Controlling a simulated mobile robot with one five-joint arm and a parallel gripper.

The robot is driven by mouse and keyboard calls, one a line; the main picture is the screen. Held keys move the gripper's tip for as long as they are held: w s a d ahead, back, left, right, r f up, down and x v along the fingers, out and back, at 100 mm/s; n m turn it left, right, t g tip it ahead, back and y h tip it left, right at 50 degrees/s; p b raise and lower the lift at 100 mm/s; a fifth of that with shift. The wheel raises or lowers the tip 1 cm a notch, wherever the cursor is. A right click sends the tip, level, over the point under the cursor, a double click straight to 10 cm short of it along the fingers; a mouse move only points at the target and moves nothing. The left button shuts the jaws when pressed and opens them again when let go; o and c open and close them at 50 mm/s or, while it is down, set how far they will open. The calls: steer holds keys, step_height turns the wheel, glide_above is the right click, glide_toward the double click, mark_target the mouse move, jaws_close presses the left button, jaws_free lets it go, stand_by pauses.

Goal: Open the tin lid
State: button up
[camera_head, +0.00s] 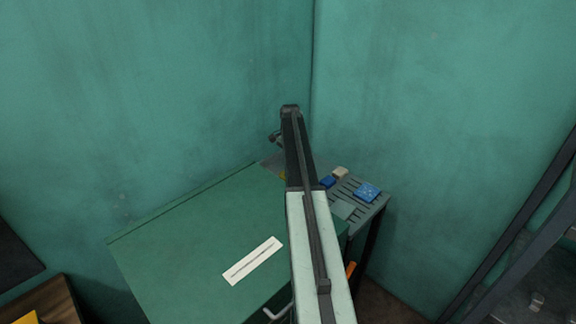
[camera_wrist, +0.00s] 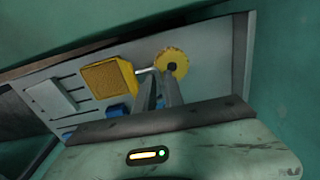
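No tin or lid is clear to me in either view. In the wrist view, a yellow square block (camera_wrist: 109,78) with a textured face sits on a grey surface. A round yellow disc (camera_wrist: 172,63) is to its right, with a thin pale rod between them. My gripper (camera_wrist: 160,90) shows as two grey fingers just below the disc, seen end-on and close together. I cannot tell their gap, or whether they touch the disc or rod. In the head view my arm hides my gripper and much of the bench behind it.
In the head view, a green top (camera_head: 190,240) carries a white label (camera_head: 252,261). Behind it a grey slotted bench (camera_head: 378,205) holds a blue block (camera_head: 367,191), a smaller blue one (camera_head: 328,181) and a pale block (camera_head: 341,172). Teal walls close the corner; a dark rack (camera_head: 520,250) stands right.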

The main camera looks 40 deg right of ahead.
steer(key=shift+r, duration=0.1)
step_height(320, 180, up, 8)
steer(key=p, duration=0.8)
steer(key=shift+f, duration=0.2)
steer(key=shift+s+f, duration=0.1)
